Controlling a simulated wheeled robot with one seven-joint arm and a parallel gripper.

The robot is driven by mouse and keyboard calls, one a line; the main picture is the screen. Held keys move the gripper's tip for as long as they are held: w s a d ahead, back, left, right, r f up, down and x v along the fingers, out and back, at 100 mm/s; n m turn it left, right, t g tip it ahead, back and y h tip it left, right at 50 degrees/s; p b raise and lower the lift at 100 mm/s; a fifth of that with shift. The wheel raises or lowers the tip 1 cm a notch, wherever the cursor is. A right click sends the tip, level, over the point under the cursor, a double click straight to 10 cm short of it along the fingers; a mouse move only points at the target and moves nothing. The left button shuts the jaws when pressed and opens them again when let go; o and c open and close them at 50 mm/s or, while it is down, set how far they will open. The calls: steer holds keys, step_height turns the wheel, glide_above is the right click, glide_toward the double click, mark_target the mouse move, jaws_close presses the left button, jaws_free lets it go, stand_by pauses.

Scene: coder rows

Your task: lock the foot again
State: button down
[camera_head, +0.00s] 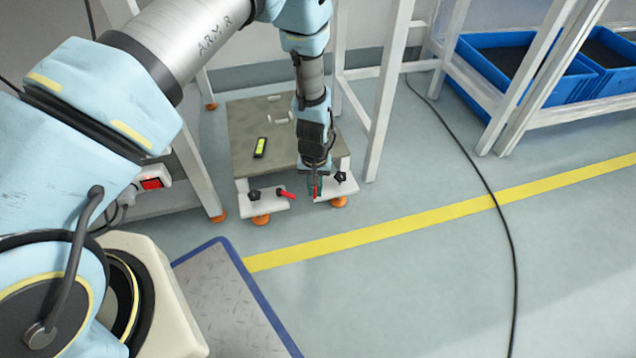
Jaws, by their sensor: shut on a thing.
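A low stand (242,140) with a grey-brown top stands on the floor between white frame legs. Its front has two white brackets over orange feet, a left foot (261,219) and a right foot (339,202). Each bracket has a black star knob, the left knob (254,195) and the right knob (340,176). A red lever (287,193) sticks out at the left bracket. My gripper (315,187) points down beside the right bracket, shut on a second red lever, of which only a small red part shows. The jaws hide the rest.
A small black level with a yellow-green face (260,147) lies on the stand's top. Blue crates (489,75) sit on a rack at right. A black cable (490,190) crosses the floor past a yellow line (400,220). A blue-edged metal plate (225,300) lies in front.

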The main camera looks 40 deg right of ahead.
steer(key=shift+w+a+m+p, duration=0.25)
steer(key=shift+m+p, duration=0.3)
steer(key=shift+m, duration=0.4)
steer(key=shift+w+a+m+p, duration=0.1)
steer(key=shift+w+m+p, duration=0.35)
steer(key=shift+m, duration=0.55)
steer(key=shift+w+a+m+p, duration=0.2)
steer(key=shift+m+p, duration=0.45)
steer(key=shift+m, duration=0.3)
steer(key=c, duration=0.9)
jaws_free()
step_height(320, 180, up, 11)
steer(key=p, duration=0.3)
steer(key=shift+p, duration=0.35)
steer(key=shift+f, duration=0.1)
